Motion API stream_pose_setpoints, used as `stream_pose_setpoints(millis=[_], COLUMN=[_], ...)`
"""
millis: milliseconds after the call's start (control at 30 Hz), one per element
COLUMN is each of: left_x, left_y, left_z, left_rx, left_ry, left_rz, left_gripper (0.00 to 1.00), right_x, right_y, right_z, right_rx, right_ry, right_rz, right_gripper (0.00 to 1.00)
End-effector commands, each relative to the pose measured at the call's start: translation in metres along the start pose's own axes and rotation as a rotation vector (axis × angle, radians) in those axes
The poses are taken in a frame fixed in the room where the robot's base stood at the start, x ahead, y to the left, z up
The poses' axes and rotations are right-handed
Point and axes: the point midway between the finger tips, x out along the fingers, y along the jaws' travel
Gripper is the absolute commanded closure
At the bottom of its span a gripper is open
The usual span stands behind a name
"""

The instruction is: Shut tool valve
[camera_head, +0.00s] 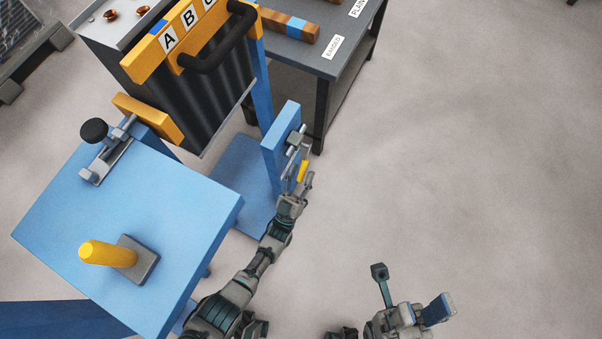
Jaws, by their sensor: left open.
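The tool valve (295,141) is a small silver fitting on the side of an upright blue post. Its yellow handle (302,171) extends from it toward the bottom of the picture. My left gripper (299,182) is open at the yellow handle, with a finger just to its right. I cannot tell whether the finger touches the handle, and part of the gripper's other side is hard to make out. My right gripper (413,286) is open and empty, low in the picture over bare floor, well away from the valve.
A blue table (150,210) at left carries a yellow upright grip (108,254) and a black-knobbed clamp (95,131). Behind it stands a dark ribbed machine with a yellow lettered bar (190,32). A grey bench (338,55) holds striped pieces. Floor at right is clear.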

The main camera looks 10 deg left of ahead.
Motion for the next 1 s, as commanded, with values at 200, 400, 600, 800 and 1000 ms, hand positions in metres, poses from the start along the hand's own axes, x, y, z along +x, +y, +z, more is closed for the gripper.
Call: stream_pose_setpoints(millis=[200, 400, 600, 800, 1000], left_x=[-0.019, -0.064, -0.102, -0.119, -0.121], left_y=[-0.001, -0.001, 0.000, 0.000, 0.000], left_z=[0.001, 0.002, 0.003, 0.003, 0.003], left_rx=[0.001, 0.001, 0.000, 0.000, 0.000], left_ry=[-0.005, -0.006, -0.003, -0.001, -0.001], left_rz=[-0.002, -0.002, 0.000, 0.000, 0.001], left_gripper=[0.54, 0.54, 0.54, 0.54, 0.54], right_x=[0.001, 0.001, 0.001, 0.001, 0.001], right_y=[-0.001, -0.001, -0.001, -0.001, -0.001], right_z=[-0.004, -0.004, -0.004, -0.004, -0.004], right_rx=[-0.001, 0.000, 0.000, 0.000, -0.001], right_ry=[0.004, 0.004, 0.004, 0.004, 0.004], right_rz=[-0.003, -0.002, -0.002, -0.002, -0.002], right_gripper=[0.60, 0.60, 0.60, 0.60, 0.60])
